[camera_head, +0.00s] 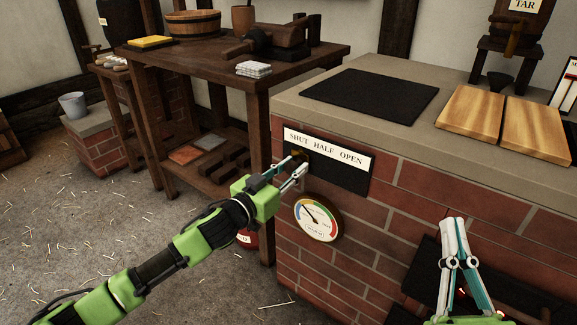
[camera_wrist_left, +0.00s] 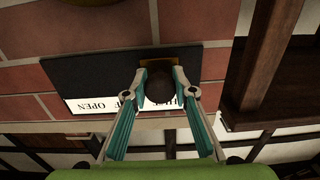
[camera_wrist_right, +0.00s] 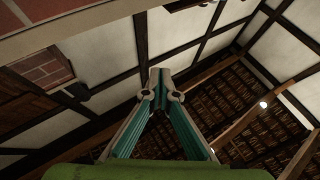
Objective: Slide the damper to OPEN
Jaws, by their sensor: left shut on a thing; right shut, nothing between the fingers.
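The damper plate (camera_head: 345,173) is a black panel on the brick front of the hearth, under a white label (camera_head: 326,150) reading SHUT, HALF, OPEN from left to right. The damper knob (camera_wrist_left: 160,88) is a dark round knob at the SHUT end. My left gripper (camera_head: 298,163) is shut on the knob; in the left wrist view its fingers stand on both sides of it. My right gripper (camera_head: 453,222) is shut and empty in front of the brickwork at the lower right. In the right wrist view its fingertips (camera_wrist_right: 159,72) meet.
A round dial (camera_head: 318,218) hangs just below the damper plate. A dark opening with a ledge is near my right gripper. A wooden workbench (camera_head: 190,62) stands left of the hearth. A black plate (camera_head: 370,98) and wooden boards (camera_head: 503,125) lie on the hearth top.

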